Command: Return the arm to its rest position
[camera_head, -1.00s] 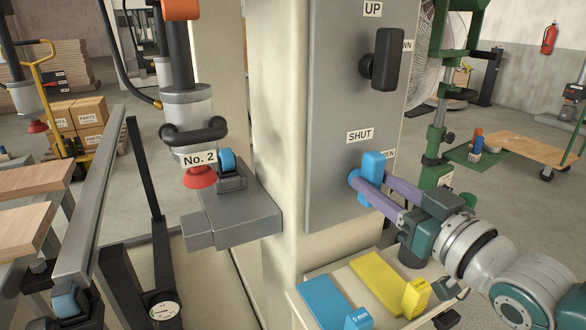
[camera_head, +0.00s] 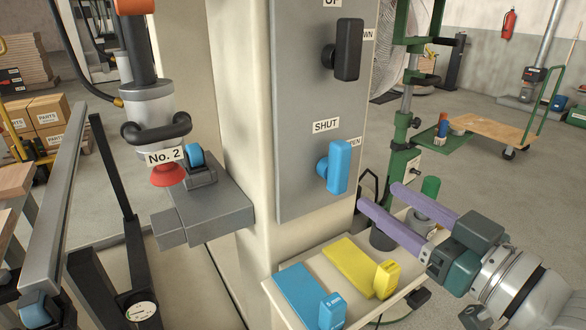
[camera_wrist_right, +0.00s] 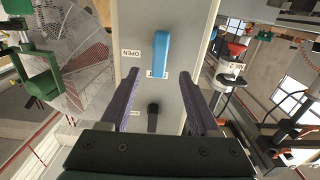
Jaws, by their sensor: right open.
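My right gripper (camera_head: 379,197) is open and empty, its two purple fingers apart. It is to the right of and below the blue switch handle (camera_head: 339,166), clear of it. The handle stands upright on the grey panel (camera_head: 297,170), below the SHUT label (camera_head: 326,126) and partly covering the OPEN label. In the right wrist view the fingers (camera_wrist_right: 159,76) are spread, with the blue handle (camera_wrist_right: 162,50) ahead of them and nothing held. My left gripper is not in view.
A black handle (camera_head: 348,49) sits higher on the panel. Below my right gripper, a ledge (camera_head: 372,316) bears blue and yellow blocks. A green stand (camera_head: 401,130) rises behind the gripper. The machine head labelled No. 2 (camera_head: 166,155) hangs at left. Open floor lies at right.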

